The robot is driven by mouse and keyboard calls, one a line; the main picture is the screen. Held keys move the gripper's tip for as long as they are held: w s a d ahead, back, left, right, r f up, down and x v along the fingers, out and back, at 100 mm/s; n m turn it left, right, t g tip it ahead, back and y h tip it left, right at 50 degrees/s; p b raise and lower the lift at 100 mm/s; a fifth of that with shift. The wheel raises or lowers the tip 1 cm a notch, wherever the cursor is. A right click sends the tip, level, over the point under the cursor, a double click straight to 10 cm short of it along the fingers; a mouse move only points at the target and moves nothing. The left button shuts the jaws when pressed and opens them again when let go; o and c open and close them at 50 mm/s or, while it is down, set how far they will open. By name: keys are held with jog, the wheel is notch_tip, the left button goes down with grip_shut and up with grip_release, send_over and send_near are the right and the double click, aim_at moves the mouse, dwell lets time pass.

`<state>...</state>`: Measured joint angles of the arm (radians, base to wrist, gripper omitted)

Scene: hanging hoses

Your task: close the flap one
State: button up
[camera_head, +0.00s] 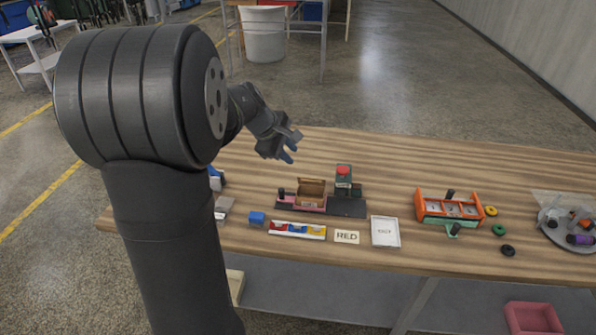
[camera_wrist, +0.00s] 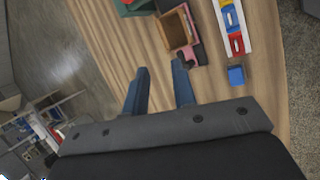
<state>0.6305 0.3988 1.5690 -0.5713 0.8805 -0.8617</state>
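A small wooden box (camera_head: 312,201) with a raised brown lid or flap (camera_head: 312,186) stands on a dark base in the middle of the table. In the wrist view the open wooden box (camera_wrist: 178,30) lies beyond my fingertips. My gripper (camera_head: 289,155) hangs above and behind the box, apart from it. In the wrist view my gripper (camera_wrist: 161,68) has its two blue fingers spread with nothing between them. An orange frame (camera_head: 422,209) with several pale panels is further right; I cannot tell whether these are flaps.
A green block with a red button (camera_head: 343,178) stands right of the box. Coloured rings and a plate (camera_head: 553,230) are at right. The table behind is clear.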

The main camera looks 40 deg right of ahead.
aim_at(311, 179)
jog(key=shift+n, duration=0.9)
jog(key=x, duration=1.2)
jog(key=w+x, duration=0.1)
jog(key=x, duration=0.5)
jog(key=shift+f, duration=0.2)
